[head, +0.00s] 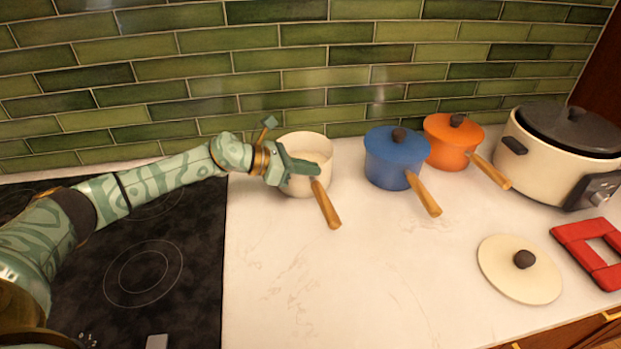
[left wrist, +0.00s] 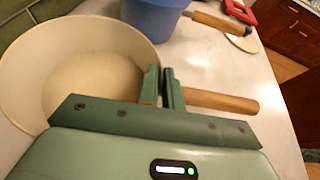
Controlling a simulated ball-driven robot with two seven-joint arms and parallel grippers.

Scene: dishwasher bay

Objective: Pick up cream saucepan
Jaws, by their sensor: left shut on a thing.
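The cream saucepan (head: 307,150) stands without a lid at the back of the white counter, right of the cooktop. Its wooden handle (head: 326,205) points toward the front. My left gripper (head: 302,166) is at the pan's near side, where the handle meets the body. In the left wrist view the green fingers (left wrist: 164,88) are shut at the handle's root, with the wooden handle (left wrist: 215,101) running out to the right. The open, empty-looking pan (left wrist: 80,65) fills the left of that view. My right gripper is not in view.
A blue saucepan (head: 393,160) and an orange saucepan (head: 451,143) stand to the right. A slow cooker (head: 550,160) is beyond them. A cream lid (head: 505,275) and a red trivet (head: 575,243) lie at front right. The black cooktop (head: 190,255) is left; the front counter is clear.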

